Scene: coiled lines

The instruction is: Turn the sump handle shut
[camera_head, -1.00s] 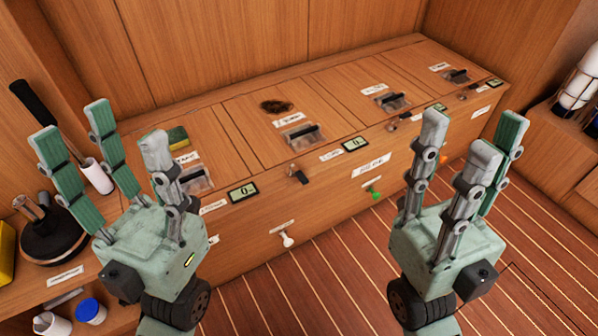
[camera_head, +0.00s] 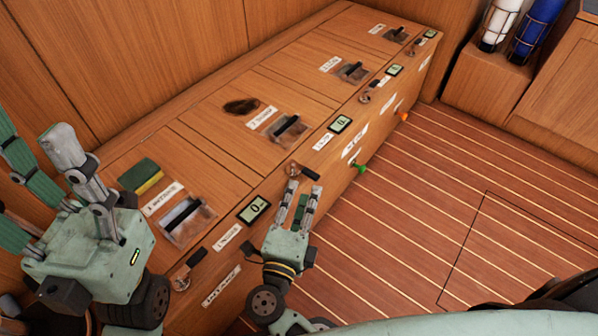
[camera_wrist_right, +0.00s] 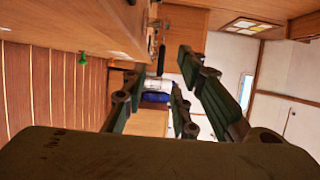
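Several small levers with black grips line the front upper edge of the long wooden locker. In the right wrist view a dark lever (camera_wrist_right: 161,60) shows beyond the spread fingers. Another lever (camera_head: 190,268) is at the near left. My left gripper (camera_head: 38,165) is open and empty over the locker's left end, partly out of frame.
The locker top (camera_head: 215,150) has several hatches with recessed black latches, a green-yellow sponge (camera_head: 140,176) and a dark stain (camera_head: 241,105). Small displays (camera_head: 254,210) sit along its front. A green knob (camera_head: 360,167) and an orange knob (camera_head: 404,115) stick out. The striped floor (camera_head: 430,220) is clear.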

